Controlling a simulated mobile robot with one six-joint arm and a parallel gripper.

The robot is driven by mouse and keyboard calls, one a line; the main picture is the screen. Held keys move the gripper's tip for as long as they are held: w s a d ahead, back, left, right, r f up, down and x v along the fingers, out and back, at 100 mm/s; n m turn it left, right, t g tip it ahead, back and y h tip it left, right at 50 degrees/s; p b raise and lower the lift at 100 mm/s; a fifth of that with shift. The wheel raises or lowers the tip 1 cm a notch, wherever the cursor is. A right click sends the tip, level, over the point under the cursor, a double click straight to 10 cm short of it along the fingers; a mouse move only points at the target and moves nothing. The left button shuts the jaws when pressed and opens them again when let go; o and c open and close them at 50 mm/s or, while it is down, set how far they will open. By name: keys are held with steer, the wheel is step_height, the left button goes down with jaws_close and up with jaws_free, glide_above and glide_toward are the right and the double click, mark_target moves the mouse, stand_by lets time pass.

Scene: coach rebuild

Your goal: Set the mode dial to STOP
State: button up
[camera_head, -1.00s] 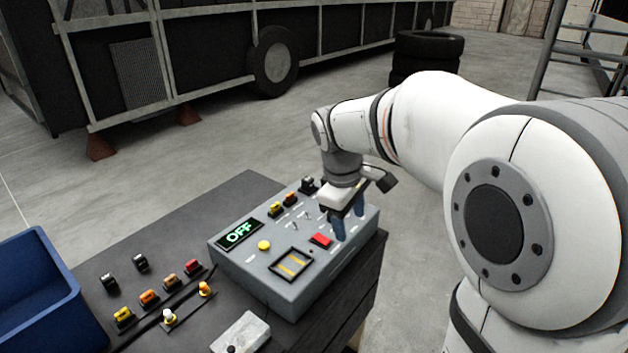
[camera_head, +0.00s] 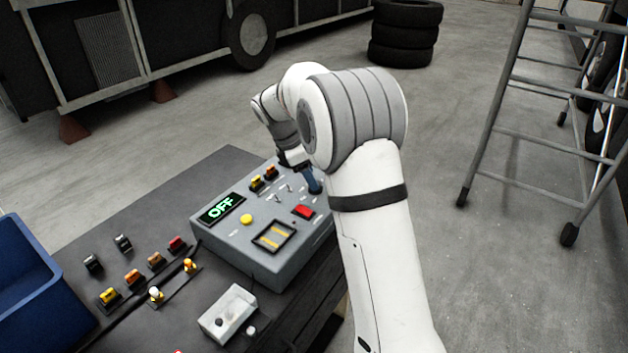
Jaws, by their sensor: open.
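The grey control box (camera_head: 262,266) stands on a dark bench, with a green-lit display (camera_head: 222,208) reading OFF. Its top carries a yellow button (camera_head: 246,219), a red switch (camera_head: 303,212), small toggles, yellow and red knobs (camera_head: 263,179) near the back edge and a framed panel with yellow bars (camera_head: 273,236). My gripper (camera_head: 311,184) is over the back right part of the box, blue fingers pointing down, apart and empty. The gripper and arm cover the box's back right corner. I cannot make out the mode dial or its setting; it may be hidden there.
Loose black, yellow, orange and red switches (camera_head: 133,277) lie on the bench (camera_head: 178,206) left of the box. A blue bin (camera_head: 38,300) stands at far left, a small grey switch box (camera_head: 228,312) in front. Tyres (camera_head: 404,35) and a metal ladder frame (camera_head: 515,130) stand beyond on open floor.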

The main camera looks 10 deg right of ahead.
steer(key=shift+x, duration=1.4)
steer(key=shift+c, duration=0.5)
steer(key=c, duration=0.9)
